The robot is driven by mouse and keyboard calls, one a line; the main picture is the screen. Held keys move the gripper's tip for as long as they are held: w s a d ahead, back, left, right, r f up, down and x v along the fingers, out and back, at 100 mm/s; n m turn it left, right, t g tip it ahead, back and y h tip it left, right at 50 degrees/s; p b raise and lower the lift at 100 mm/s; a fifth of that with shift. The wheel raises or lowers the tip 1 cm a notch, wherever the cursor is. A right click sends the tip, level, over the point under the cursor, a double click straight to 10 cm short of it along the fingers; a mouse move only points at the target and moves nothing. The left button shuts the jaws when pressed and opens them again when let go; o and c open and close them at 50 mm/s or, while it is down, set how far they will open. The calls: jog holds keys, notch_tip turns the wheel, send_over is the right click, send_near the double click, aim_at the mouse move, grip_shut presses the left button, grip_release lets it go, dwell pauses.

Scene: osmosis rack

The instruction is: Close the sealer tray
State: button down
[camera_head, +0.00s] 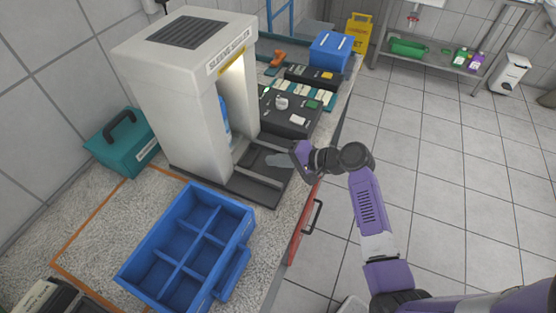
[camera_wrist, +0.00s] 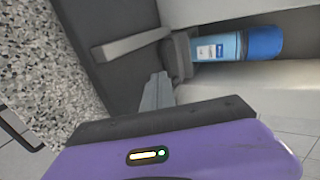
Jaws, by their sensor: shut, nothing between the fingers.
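The white sleeve sealer (camera_head: 190,75) stands on the counter. Its dark grey tray (camera_head: 250,189) sticks out at the base toward the counter's front edge. In the wrist view the tray (camera_wrist: 125,75) fills the middle, with a raised grey bar across it. A blue bottle (camera_head: 224,118) with a white label is inside the sealer; it also shows lying across the wrist view (camera_wrist: 225,46). My gripper (camera_head: 272,160) is shut and empty at the tray's outer end. In the wrist view its fingers (camera_wrist: 160,90) are together, close to a dark block by the bottle's base; contact is unclear.
A blue divided crate (camera_head: 190,250) stands in front of the sealer, and a teal case (camera_head: 122,140) stands to its left. Dark boxes with small parts (camera_head: 290,112) lie behind. A red drawer front with a handle (camera_head: 305,225) is below the counter edge.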

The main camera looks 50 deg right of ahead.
jog(key=shift+s+d+r, duration=0.25)
jog(key=shift+s+r, duration=0.1)
jog(key=shift+s, duration=0.25)
jog(key=b+v, duration=0.1)
jog(key=v, duration=0.7)
jog(key=shift+s+r, duration=0.2)
jog(key=shift+s, duration=0.15)
jog(key=shift+d, duration=0.1)
